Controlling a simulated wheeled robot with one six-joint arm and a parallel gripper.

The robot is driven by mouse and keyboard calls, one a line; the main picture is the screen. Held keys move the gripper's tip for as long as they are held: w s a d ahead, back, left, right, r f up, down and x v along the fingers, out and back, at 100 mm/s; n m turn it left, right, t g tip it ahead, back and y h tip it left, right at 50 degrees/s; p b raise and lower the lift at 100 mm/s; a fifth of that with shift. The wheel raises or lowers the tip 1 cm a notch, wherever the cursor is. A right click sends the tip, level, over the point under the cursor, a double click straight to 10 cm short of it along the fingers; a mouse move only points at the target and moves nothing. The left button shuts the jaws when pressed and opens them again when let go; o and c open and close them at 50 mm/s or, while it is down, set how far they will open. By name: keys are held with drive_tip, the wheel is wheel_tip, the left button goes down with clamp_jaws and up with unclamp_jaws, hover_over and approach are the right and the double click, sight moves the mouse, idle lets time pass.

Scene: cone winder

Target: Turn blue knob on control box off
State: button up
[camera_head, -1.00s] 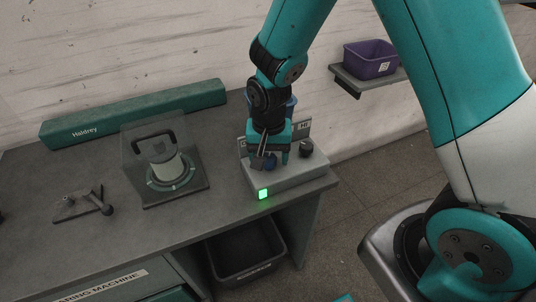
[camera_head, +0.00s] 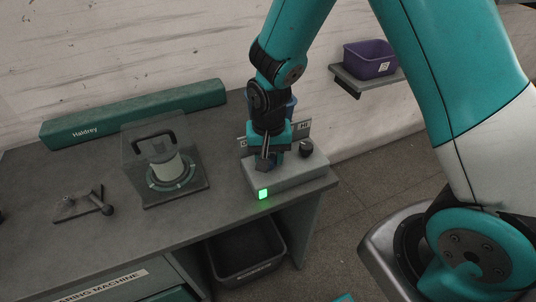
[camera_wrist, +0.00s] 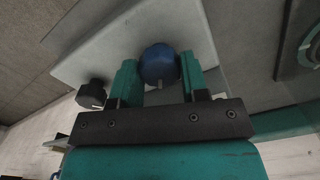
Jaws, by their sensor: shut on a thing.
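The control box (camera_head: 290,177) is a light grey box near the table's right end, with a lit green square (camera_head: 264,194) on its front. The blue knob (camera_wrist: 159,65) shows in the wrist view on the box's face, with a pale mark on its lower edge. My gripper (camera_wrist: 157,72) has its two teal fingers on either side of the blue knob and is shut on it. In the head view my gripper (camera_head: 276,160) points down onto the box and hides most of the knob. A black knob (camera_head: 306,148) sits to the right on the same box.
A clear-covered winder unit (camera_head: 165,165) and a small lever fixture (camera_head: 85,204) stand left on the table. A long green Haldrey bar (camera_head: 135,113) lies behind. A black bin (camera_head: 246,252) is below, and a purple bin (camera_head: 370,58) is on a wall shelf.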

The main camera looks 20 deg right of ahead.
drive_tip(key=n+p, duration=0.1)
drive_tip(key=n, duration=0.5)
drive_tip(key=shift+n, duration=0.4)
drive_tip(key=n, duration=0.6)
drive_tip(key=shift+p, duration=0.3)
drive_tip(key=o, duration=0.9)
drive_tip(key=shift+o, duration=0.2)
wheel_tip(320, 180, up, 18)
drive_tip(key=shift+f, duration=0.25)
drive_tip(key=s+a+r+m+y, duration=0.1)
drive_tip(key=s+a+r+y, duration=0.1)
drive_tip(key=s, duration=0.7)
drive_tip(key=s+a+r+y, duration=0.2)
drive_tip(key=s+r, duration=0.2)
drive_tip(key=s, duration=0.6)
drive_tip(key=shift+a+m, duration=0.35)
drive_tip(key=shift+m, duration=0.05)
